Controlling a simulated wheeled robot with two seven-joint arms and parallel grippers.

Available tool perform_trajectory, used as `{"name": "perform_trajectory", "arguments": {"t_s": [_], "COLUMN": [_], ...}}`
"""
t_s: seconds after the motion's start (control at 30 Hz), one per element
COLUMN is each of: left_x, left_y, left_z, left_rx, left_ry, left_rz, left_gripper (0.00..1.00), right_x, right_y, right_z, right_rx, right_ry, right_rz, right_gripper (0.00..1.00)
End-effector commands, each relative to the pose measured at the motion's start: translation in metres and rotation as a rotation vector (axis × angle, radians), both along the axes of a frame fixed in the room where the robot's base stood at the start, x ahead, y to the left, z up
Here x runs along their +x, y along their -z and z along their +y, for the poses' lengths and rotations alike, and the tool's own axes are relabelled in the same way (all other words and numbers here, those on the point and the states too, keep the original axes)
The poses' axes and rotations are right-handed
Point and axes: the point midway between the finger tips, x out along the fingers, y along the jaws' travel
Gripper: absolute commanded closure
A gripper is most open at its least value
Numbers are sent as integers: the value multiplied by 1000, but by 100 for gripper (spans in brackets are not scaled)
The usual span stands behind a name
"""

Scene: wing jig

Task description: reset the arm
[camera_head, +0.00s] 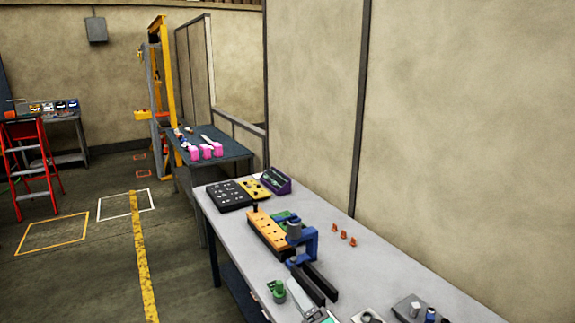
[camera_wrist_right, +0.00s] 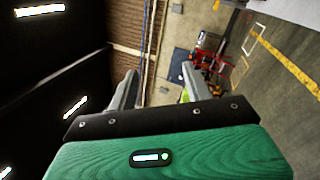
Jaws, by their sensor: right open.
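My right gripper (camera_head: 293,285) shows at the bottom of the head view, a pale grey finger with a teal body behind it. It points up and left, over or beside the front of the grey bench. In the right wrist view its two grey fingers (camera_wrist_right: 158,92) stand well apart with nothing seen clamped between them, in front of the green body. The far wall and floor show beyond them, turned on their side. I cannot tell its height above the bench. My left gripper is not in view.
The grey bench (camera_head: 380,278) holds an orange block (camera_head: 267,232), a blue clamp (camera_head: 310,243), black bars (camera_head: 321,281), a green cup-like part (camera_head: 277,290) and small orange parts (camera_head: 343,234). A wall borders its right side. Open floor (camera_head: 180,240) lies left; a red ladder (camera_head: 30,160) stands beyond.

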Motion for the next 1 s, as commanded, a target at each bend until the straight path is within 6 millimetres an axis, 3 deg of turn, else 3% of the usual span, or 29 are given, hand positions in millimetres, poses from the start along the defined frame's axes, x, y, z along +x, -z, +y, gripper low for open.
{"name": "perform_trajectory", "arguments": {"t_s": [0.17, 0.27, 0.37, 0.5, 0.6, 0.8, 0.97, 1.0], "left_x": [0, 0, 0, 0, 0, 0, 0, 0], "left_y": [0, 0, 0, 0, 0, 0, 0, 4], "left_z": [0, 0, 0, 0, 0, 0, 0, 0], "left_rx": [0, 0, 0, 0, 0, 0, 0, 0], "left_ry": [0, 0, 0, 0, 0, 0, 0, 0], "left_rz": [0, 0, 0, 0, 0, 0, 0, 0], "left_gripper": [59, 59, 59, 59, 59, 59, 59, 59], "right_x": [-12, -33, -65, -124, -163, -230, -279, -282], "right_y": [66, 108, 150, 199, 222, 247, 257, 267], "right_z": [-65, -98, -129, -163, -179, -198, -208, -209], "right_rx": [347, 540, 730, 969, 1099, 1278, 1381, 1393], "right_ry": [182, 302, 439, 650, 787, 1023, 1201, 1226], "right_rz": [473, 718, 948, 1222, 1359, 1541, 1641, 1653], "right_gripper": [50, 50, 50, 50, 50, 50, 50, 50]}}
